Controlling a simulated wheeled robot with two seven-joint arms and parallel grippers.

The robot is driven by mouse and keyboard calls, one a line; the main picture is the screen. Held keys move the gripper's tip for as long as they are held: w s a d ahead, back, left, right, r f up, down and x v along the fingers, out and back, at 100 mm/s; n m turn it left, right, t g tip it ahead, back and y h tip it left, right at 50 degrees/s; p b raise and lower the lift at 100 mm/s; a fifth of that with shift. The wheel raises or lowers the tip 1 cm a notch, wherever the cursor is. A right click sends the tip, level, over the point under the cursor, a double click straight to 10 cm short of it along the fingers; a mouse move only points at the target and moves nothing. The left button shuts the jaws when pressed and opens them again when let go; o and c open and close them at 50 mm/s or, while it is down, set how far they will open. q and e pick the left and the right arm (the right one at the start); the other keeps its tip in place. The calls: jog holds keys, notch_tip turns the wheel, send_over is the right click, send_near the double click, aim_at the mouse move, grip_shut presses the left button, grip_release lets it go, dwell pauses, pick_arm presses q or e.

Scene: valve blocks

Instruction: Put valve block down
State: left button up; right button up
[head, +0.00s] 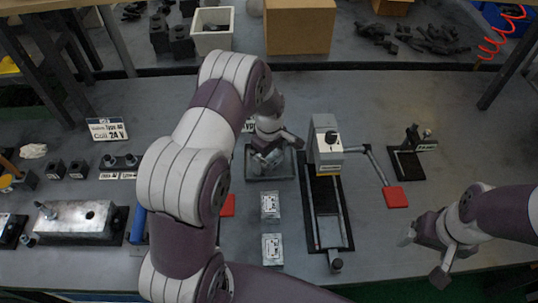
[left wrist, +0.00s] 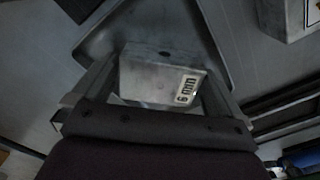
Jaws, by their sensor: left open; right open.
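A grey metal valve block (left wrist: 150,72) with a white label sits in a shallow grey tray (left wrist: 103,35). My left gripper (left wrist: 157,92) is around the block, with one finger on each side and the jaws open. In the head view my left gripper (head: 268,158) reaches down over the tray (head: 290,165), and its wrist hides much of the block. Two more light metal blocks, one nearer the tray (head: 270,206) and one nearer the front (head: 272,248), stand on the table. My right gripper (head: 425,257) is open and empty at the right, above the table.
A press-like device on a rail (head: 325,145) stands just right of the tray. A red pad (head: 395,197) and a small black stand (head: 407,163) lie further right. A metal fixture (head: 85,221) and a sign (head: 107,129) are at the left. The table's right side is mostly clear.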

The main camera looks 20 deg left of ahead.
pick_arm(q)
notch_tip(320, 180, up, 12)
jog(key=shift+b, duration=0.45)
